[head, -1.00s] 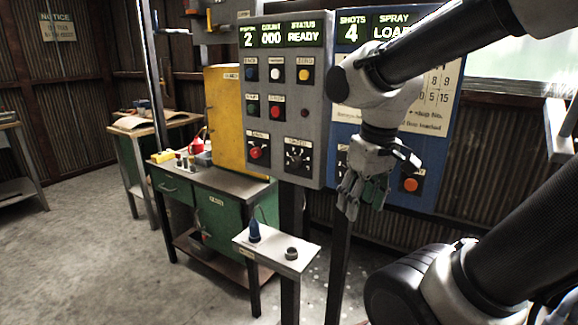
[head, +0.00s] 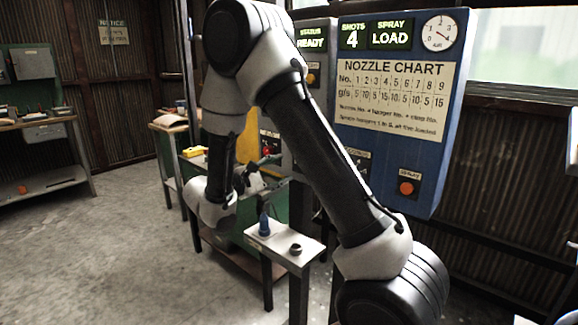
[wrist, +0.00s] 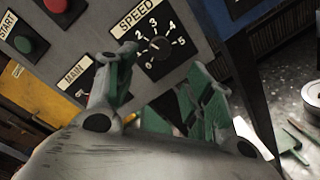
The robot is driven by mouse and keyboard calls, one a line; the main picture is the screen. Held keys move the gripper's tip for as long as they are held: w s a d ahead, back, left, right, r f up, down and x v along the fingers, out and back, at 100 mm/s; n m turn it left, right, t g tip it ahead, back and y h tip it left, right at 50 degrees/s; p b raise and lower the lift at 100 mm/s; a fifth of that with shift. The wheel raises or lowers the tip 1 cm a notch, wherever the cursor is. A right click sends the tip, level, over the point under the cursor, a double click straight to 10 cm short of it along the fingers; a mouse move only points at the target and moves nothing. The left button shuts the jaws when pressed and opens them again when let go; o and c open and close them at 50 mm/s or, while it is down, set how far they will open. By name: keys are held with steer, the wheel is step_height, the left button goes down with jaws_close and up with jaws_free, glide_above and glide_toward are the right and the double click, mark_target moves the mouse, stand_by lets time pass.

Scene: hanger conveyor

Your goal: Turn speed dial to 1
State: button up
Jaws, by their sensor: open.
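The speed dial (wrist: 158,46) is a black knob on a black plate marked 0 to 5, under a SPEED label on the grey control panel (wrist: 105,22). It shows in the upper middle of the wrist view; I cannot tell for sure which number its pointer meets. My gripper (wrist: 160,85) is open, with green-padded fingers below the dial in the picture, and nothing shows between them. I cannot tell whether a finger touches the panel. In the head view my arm hides the dial and most of the grey panel.
A red button (wrist: 55,4) and a green START button (wrist: 25,43) sit left of the dial. The blue panel (head: 385,165) with nozzle chart and orange button stands right. A small stand (head: 284,243) holds a blue nozzle (head: 264,224) and a ring (head: 295,249).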

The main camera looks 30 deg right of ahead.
steer(key=x, duration=0.8)
steer(key=shift+r+m, duration=0.25)
steer(key=shift+m, duration=0.15)
steer(key=shift+s, duration=0.1)
steer(key=c, duration=1)
